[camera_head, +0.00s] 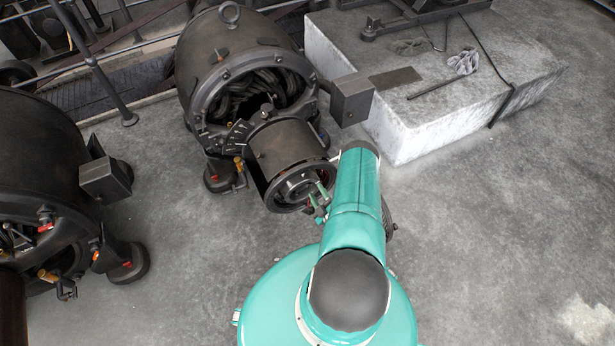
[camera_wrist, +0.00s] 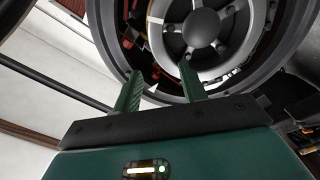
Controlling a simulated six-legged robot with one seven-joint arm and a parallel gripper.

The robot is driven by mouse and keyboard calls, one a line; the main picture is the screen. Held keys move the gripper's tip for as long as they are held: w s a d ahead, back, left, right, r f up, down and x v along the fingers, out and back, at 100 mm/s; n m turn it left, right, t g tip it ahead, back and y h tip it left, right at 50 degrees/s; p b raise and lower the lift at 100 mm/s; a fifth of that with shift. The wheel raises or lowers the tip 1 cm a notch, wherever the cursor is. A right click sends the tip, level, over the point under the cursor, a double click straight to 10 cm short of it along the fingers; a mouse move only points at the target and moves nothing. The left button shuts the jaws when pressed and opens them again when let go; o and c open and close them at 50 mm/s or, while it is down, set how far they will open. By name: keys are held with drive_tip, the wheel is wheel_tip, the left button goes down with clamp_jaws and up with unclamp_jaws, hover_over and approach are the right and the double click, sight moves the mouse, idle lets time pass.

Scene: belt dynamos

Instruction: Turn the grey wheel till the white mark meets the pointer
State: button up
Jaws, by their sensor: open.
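The grey wheel (camera_head: 297,187) sits in the round front end of the middle dark dynamo in the head view. In the wrist view its hub (camera_wrist: 203,28) is at the top, with bolts around it and a dark outer ring. My gripper (camera_wrist: 162,76) is open, its two green fingers apart at the wheel's lower left. The right fingertip overlaps the wheel face; I cannot tell whether it touches. A small white triangle (camera_wrist: 152,88) shows between the fingers; I cannot tell whether it is the mark or the pointer. In the head view my gripper (camera_head: 320,199) is at the wheel's right side.
A second dark dynamo (camera_head: 40,150) stands at the left. A pale stone block (camera_head: 425,130) lies at the back right, with a rag (camera_head: 463,62) on it. A dark box (camera_head: 352,98) juts from the middle dynamo. The floor at the right is clear.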

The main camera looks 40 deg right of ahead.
sight(310, 180)
drive_tip(key=x, duration=0.8)
drive_tip(key=shift+w+d, duration=0.1)
drive_tip(key=shift+w, duration=0.1)
drive_tip(key=shift+c, duration=0.4)
clamp_jaws()
